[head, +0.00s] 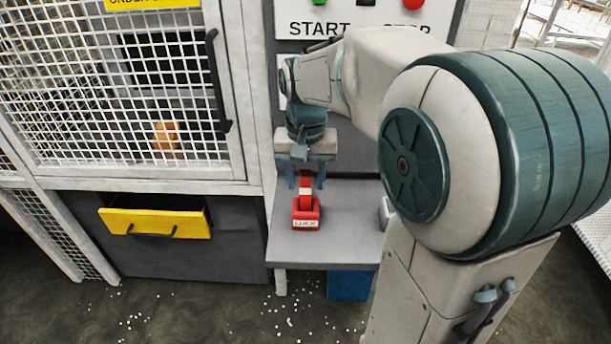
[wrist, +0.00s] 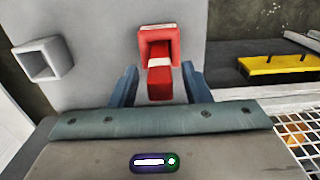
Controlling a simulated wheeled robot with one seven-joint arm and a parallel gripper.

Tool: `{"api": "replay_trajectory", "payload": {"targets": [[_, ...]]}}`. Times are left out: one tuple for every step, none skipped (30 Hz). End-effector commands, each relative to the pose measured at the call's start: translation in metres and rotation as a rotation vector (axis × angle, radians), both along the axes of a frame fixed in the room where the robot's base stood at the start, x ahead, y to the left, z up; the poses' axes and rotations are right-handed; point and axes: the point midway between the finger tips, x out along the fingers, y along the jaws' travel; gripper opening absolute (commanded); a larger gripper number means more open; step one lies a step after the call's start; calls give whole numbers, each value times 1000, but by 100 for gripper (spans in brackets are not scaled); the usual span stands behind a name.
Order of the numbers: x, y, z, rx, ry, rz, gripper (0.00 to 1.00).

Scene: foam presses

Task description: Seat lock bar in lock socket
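The red lock bar (head: 307,202) with a white band stands at the red lock socket (head: 306,222), which has a LOCK label, on the grey shelf. In the wrist view the bar (wrist: 160,82) lines up with the square mouth of the socket (wrist: 148,36), and its lower end seems to be inside. How deep it sits is hidden. My gripper (head: 306,185) is above the socket, pointing down. In the wrist view its two blue fingers (wrist: 161,78) stand on either side of the bar, with a visible gap on each side. The gripper is open and not touching the bar.
A hollow grey holder (wrist: 42,62) stands on the shelf (head: 345,225), beside the socket and partly behind my arm in the head view. A yellow-fronted drawer (head: 155,222) is pulled out at left, below the mesh guard door (head: 110,90). White pellets litter the floor.

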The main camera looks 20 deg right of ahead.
Motion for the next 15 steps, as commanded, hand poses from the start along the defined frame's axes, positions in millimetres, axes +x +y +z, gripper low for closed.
{"api": "replay_trajectory", "payload": {"targets": [[0, 0, 0, 0, 0, 0, 43], [0, 0, 0, 0, 0, 0, 43], [0, 0, 0, 0, 0, 0, 43], [0, 0, 0, 0, 0, 0, 43], [0, 0, 0, 0, 0, 0, 43], [0, 0, 2, 0, 0, 0, 43], [0, 0, 3, 0, 0, 0, 43], [0, 0, 6, 0, 0, 0, 43], [0, 0, 9, 0, -1, 0, 43], [1, 0, 12, 0, -2, 0, 43], [1, 0, 17, 0, -4, 0, 43], [1, 0, 25, 0, -4, 0, 43], [1, 0, 31, -1, -5, 0, 43], [1, 0, 38, 0, -5, 0, 43], [1, 0, 47, 0, -4, 0, 43]]}}
